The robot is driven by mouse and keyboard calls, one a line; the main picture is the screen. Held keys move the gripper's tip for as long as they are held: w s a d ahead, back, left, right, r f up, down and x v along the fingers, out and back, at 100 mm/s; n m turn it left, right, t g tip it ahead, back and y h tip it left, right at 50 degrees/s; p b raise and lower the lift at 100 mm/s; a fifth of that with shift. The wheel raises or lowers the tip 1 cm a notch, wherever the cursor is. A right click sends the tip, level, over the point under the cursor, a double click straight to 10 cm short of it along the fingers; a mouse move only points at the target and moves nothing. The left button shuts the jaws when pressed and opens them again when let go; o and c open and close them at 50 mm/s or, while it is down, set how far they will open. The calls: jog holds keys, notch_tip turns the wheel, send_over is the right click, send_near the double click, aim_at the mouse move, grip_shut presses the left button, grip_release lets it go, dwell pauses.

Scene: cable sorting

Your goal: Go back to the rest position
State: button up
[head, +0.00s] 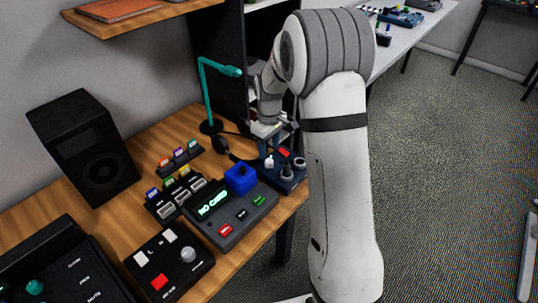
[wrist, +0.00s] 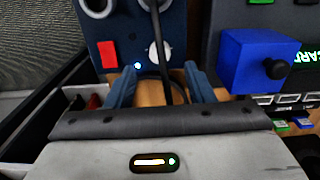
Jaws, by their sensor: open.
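My gripper (head: 268,140) is above the right part of the wooden desk, over the back of a dark blue device (head: 288,178) with a red button. In the wrist view its two blue fingers (wrist: 162,88) are apart. A thin black cable (wrist: 163,45) passes through the view between the fingers, and I see no grip on it. The dark blue device (wrist: 125,30) shows in the wrist view with a red square, a white knob and a lit blue light. My arm rises in front of the desk and hides part of its right side.
A teal lamp (head: 207,95), a black speaker (head: 85,145), card holders (head: 178,190) and a button panel (head: 168,262) crowd the desk. A shelf (head: 140,18) hangs upper left. Open carpet (head: 430,170) lies right.

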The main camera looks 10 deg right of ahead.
jog(key=shift+r, duration=1.05)
